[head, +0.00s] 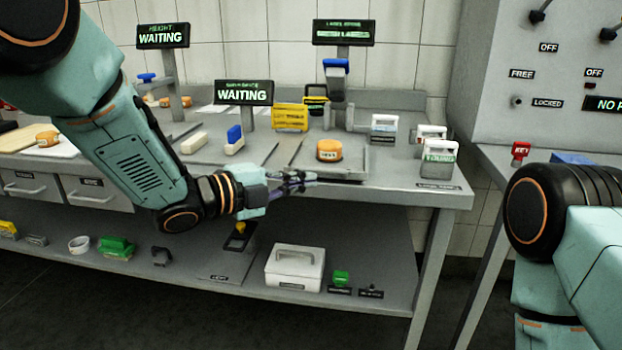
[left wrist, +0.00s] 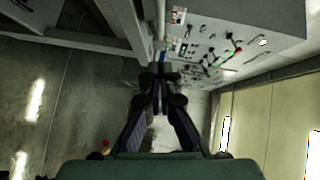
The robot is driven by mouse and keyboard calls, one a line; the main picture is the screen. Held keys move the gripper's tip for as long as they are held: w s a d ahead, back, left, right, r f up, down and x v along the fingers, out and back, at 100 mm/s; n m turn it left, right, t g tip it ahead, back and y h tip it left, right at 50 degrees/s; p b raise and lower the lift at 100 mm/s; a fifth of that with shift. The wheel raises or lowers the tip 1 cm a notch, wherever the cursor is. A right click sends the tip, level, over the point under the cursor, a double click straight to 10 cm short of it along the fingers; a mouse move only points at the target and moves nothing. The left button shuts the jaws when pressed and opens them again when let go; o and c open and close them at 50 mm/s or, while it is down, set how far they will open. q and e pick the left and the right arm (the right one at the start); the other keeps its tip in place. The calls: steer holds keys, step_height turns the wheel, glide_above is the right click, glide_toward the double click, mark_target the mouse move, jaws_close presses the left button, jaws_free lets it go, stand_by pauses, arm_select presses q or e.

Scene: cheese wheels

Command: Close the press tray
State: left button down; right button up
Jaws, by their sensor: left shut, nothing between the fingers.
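A shallow grey press tray (head: 356,161) sits on the bench below the press with the blue top (head: 336,76). An orange cheese wheel (head: 329,146) rests on it. My left gripper (head: 312,177) is at the front edge of the bench, just in front of the tray, pointing right. Its fingers are together and hold nothing. I cannot tell whether they touch the tray's front edge. In the left wrist view the shut fingers (left wrist: 160,82) point away over the floor beside the bench. My right gripper is out of view; only my right arm shows.
White label boxes (head: 384,128) stand right of the tray. A yellow rack (head: 290,117) and a WAITING sign (head: 244,92) stand behind and left. The lower shelf holds a white lidded box (head: 295,267). A control cabinet (head: 560,80) stands at right. Open floor lies in front.

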mark_target(328, 171)
arm_select(q)
steer(key=w, duration=0.1)
steer(key=w+d, duration=0.1)
steer(key=w, duration=0.1)
steer(key=w+f+b, duration=0.1)
steer(key=shift+w+d, duration=0.4)
